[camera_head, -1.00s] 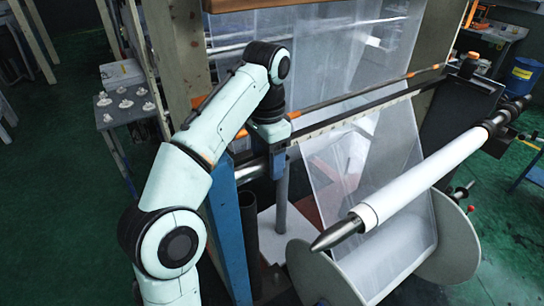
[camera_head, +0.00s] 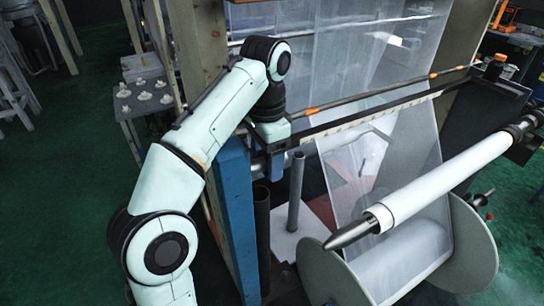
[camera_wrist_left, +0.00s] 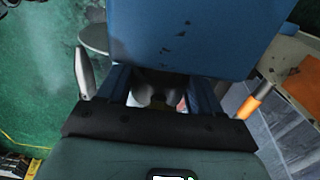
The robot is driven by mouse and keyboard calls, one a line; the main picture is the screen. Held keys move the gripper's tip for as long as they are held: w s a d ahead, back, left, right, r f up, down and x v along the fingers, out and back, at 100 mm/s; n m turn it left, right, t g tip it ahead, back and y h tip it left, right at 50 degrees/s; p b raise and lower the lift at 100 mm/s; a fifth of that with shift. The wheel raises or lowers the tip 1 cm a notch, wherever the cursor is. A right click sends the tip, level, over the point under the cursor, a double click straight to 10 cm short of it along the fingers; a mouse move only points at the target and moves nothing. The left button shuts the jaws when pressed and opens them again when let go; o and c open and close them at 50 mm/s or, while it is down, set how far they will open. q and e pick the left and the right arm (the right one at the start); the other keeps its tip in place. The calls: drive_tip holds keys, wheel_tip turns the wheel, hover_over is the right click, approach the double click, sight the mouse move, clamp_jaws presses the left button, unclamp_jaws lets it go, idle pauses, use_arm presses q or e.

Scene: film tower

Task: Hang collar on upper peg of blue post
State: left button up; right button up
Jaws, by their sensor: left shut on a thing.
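The blue post (camera_head: 236,215) stands upright left of the film machine. My left gripper (camera_head: 276,164) is beside its upper part, on the right in the head view; I cannot tell if they touch. In the left wrist view the blue post (camera_wrist_left: 195,35) fills the top middle, just beyond the fingers. My left gripper (camera_wrist_left: 160,95) is shut on a pale grey, rounded piece, likely the collar (camera_wrist_left: 157,88), mostly hidden between the dark blue fingers. The collar is not clear in the head view. I cannot make out the upper peg. My right gripper is not in view.
A grey upright tube (camera_head: 296,190) and a dark tube (camera_head: 262,235) stand close below my left gripper. An orange-tipped rod (camera_head: 380,92) crosses behind. The white roller (camera_head: 440,185) points in at right. A side table (camera_head: 140,100) holds several small pale parts.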

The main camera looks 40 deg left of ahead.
use_arm(q)
drive_tip(key=shift+s, duration=0.2)
drive_tip(key=o, duration=1.5)
drive_tip(key=shift+w, duration=0.15)
